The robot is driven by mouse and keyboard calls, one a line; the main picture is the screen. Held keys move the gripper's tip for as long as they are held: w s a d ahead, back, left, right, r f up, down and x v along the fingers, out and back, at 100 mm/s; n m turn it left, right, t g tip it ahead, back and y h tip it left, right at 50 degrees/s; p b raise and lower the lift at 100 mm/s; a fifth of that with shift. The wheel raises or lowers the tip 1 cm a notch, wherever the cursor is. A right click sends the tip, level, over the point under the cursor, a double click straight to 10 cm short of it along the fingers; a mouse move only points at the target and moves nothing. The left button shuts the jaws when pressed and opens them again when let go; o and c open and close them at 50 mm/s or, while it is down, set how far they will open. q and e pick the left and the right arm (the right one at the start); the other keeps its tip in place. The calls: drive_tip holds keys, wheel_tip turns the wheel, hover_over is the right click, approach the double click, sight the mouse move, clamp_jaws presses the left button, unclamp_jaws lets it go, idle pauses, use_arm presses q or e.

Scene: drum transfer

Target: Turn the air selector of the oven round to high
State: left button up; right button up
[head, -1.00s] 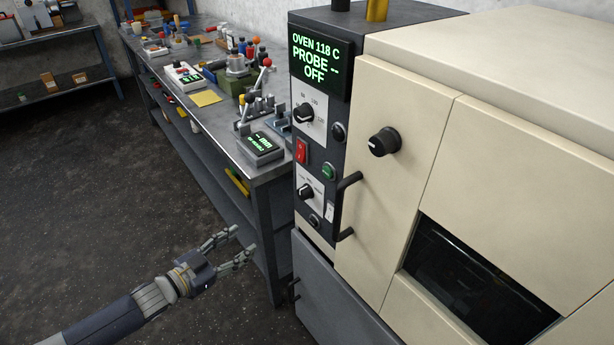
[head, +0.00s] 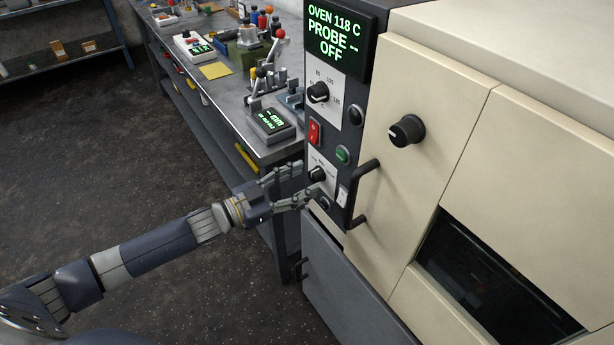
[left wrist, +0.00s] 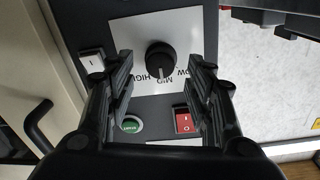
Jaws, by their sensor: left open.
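The air selector is a small black knob (head: 317,173) on a white plate low on the oven's dark control panel. In the left wrist view the knob (left wrist: 160,57) shows upside down beside the words LOW, MID and HIGH. Its white pointer line appears to be at or near MID. My left gripper (head: 302,184) is open in front of the selector. In the left wrist view its fingers lie on either side of the knob, with gaps between; contact is not visible. My right gripper is out of view.
The oven display (head: 332,36) reads OVEN 118 C, PROBE --, OFF. A red rocker switch (head: 314,131), a green button (head: 342,155) and a white switch (head: 343,193) sit close to the selector. A dark door handle (head: 362,193) juts out at right. A cluttered bench (head: 283,150) stands at left.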

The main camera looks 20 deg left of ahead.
sight(316, 175)
use_arm(q)
drive_tip(key=shift+x, duration=1.15)
drive_tip(key=c, duration=1.1)
drive_tip(key=shift+m, duration=0.3)
drive_tip(key=m, duration=0.4)
drive_tip(key=shift+s+f+m+y, duration=0.1)
drive_tip(key=shift+m+y, duration=0.2)
drive_tip(key=shift+m, duration=2.3)
drive_tip(key=o, duration=1.1)
